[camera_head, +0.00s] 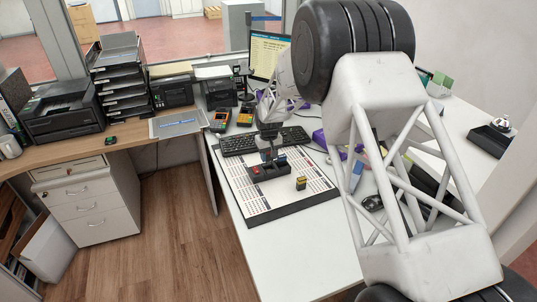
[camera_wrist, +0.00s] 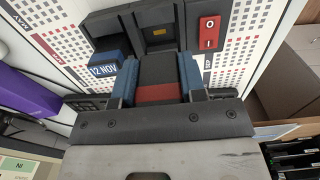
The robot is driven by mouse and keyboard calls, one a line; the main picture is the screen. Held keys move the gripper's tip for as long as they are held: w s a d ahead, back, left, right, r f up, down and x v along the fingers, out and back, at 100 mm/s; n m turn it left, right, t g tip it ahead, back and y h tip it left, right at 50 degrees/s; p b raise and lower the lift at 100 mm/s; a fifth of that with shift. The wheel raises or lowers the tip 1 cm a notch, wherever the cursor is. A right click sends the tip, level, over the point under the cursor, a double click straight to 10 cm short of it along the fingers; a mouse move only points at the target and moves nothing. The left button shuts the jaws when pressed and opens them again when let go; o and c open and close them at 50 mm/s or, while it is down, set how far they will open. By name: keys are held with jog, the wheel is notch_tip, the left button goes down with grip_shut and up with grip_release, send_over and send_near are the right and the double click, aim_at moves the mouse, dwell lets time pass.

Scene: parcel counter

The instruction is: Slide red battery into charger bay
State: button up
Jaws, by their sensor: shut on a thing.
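The red battery (camera_wrist: 157,94), a dark block with a red band, is between the blue-padded fingers of my gripper (camera_wrist: 158,80) in the wrist view. The dark charger (camera_wrist: 125,22) lies just beyond it. Its middle bay (camera_wrist: 160,32) looks empty and lines up roughly with the battery; I cannot tell whether the two touch. In the head view my gripper (camera_head: 268,150) is over the charger (camera_head: 270,174) and hides the battery.
A yellow-topped dark battery (camera_head: 301,184) stands on the white calendar mat (camera_head: 290,206), right of the charger. A keyboard (camera_head: 265,140) lies behind. Card terminals (camera_head: 221,121) stand at the back left. The mat's front is clear.

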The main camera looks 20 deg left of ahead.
jog(key=shift+f, duration=1.35)
jog(key=shift+f, duration=0.8)
dwell(0.8)
jog(key=o, duration=1)
jog(key=shift+o, duration=0.2)
jog(key=shift+r, duration=3.9)
